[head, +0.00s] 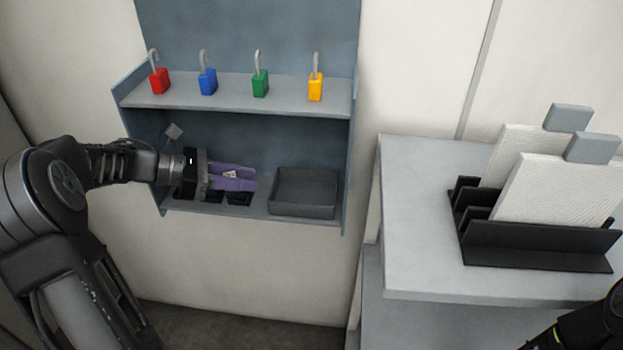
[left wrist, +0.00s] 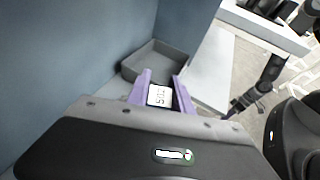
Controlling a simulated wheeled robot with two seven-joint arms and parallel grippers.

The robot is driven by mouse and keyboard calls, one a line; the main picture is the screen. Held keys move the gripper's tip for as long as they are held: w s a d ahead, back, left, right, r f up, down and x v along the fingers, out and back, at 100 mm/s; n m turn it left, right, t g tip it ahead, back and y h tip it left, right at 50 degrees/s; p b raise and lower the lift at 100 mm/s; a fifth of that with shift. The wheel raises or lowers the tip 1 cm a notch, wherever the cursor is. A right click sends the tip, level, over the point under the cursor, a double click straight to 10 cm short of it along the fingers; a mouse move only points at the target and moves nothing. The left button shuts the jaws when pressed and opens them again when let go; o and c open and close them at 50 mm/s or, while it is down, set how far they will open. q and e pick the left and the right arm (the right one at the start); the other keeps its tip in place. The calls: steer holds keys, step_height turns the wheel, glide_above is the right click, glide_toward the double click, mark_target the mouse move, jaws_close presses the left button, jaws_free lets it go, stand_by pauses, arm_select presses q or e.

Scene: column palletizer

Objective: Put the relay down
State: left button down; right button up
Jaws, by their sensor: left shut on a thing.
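My left gripper (head: 240,179), with purple fingers, is shut on the relay (head: 231,174), a small pale block with dark marks on its face. In the left wrist view the relay (left wrist: 159,96) sits between the two purple fingers (left wrist: 160,92), its face showing. The gripper reaches in from the left over the lower shelf of the blue-grey wall unit. Dark sockets (head: 239,199) in that shelf lie just under the fingers. The fingers and hand partly hide them, and I cannot tell whether the relay touches one. My right gripper is not in view.
A dark open tray (head: 305,207) stands on the lower shelf, right of the gripper; it looks empty. Red, blue, green and yellow padlock-like tags (head: 260,84) stand on the upper shelf (head: 230,97) above. A grey table (head: 420,220) at right bears a black rack (head: 535,248) with white panels.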

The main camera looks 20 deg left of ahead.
arm_select(q)
steer(key=w+d+p, duration=0.1)
steer(key=w+d, duration=0.2)
steer(key=d, duration=0.1)
steer(key=w+d+p, duration=0.1)
steer(key=w+d, duration=0.2)
steer(key=d, duration=0.1)
steer(key=w+d+p, duration=0.1)
steer(key=w+d, duration=0.2)
steer(key=d, duration=0.2)
steer(key=shift+w, duration=0.4)
steer(key=shift+a+f+p, duration=0.1)
steer(key=shift+f+p, duration=0.3)
steer(key=shift+f, duration=1.35)
steer(key=shift+f+b, duration=0.55)
steer(key=shift+b, duration=0.4)
steer(key=shift+s, duration=0.1)
